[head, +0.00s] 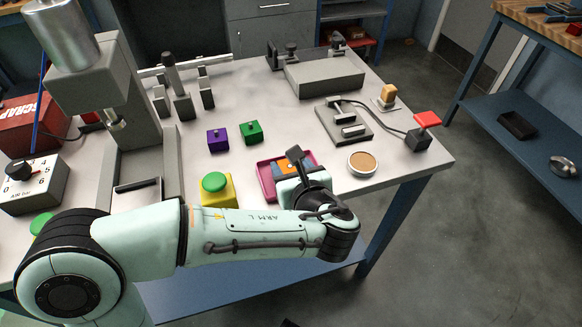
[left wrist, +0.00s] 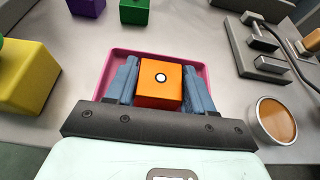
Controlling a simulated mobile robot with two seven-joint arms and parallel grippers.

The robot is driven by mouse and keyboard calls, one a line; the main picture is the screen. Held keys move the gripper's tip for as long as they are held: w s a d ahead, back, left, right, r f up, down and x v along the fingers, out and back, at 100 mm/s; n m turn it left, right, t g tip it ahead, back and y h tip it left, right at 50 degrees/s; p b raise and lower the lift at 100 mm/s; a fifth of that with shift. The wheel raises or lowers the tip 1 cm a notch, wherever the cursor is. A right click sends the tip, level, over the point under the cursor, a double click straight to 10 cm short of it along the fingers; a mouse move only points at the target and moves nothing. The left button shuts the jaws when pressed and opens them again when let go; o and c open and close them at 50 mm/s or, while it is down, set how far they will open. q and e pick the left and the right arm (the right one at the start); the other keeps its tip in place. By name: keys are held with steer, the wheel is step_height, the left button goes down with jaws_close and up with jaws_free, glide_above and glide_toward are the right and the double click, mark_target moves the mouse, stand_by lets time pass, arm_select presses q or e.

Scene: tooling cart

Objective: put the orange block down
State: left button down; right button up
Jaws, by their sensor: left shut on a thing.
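The orange block (head: 283,166) is between the fingers of my left gripper (head: 292,167), partly hidden by the gripper in the head view. In the left wrist view the orange block (left wrist: 160,84) shows a white-and-black round mark on its face, and the blue-grey fingers of my gripper (left wrist: 160,78) close on its two sides. Block and fingers are within the outline of a pink tray (left wrist: 113,70), which also shows in the head view (head: 266,184). I cannot tell whether the block touches the tray floor. My right gripper is not in view.
A purple block (head: 217,140) and a green block (head: 251,132) stand behind the tray. A yellow box with a green button (head: 218,193) is left of it. A round brown-topped dish (head: 362,163) is right, near the table edge. A grey press (head: 100,95) stands far left.

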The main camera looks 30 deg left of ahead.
arm_select(q)
steer(key=shift+c, duration=2.1)
jaws_free()
steer(key=shift+f, duration=0.15)
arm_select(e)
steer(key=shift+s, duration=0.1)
arm_select(q)
steer(key=shift+r, duration=0.25)
steer(key=p+v, duration=0.1)
steer(key=v, duration=0.5)
steer(key=shift+r+p, duration=0.15)
steer(key=shift+p, duration=0.2)
steer(key=p+v, duration=0.1)
steer(key=v, duration=0.4)
steer(key=shift+s+d, duration=0.3)
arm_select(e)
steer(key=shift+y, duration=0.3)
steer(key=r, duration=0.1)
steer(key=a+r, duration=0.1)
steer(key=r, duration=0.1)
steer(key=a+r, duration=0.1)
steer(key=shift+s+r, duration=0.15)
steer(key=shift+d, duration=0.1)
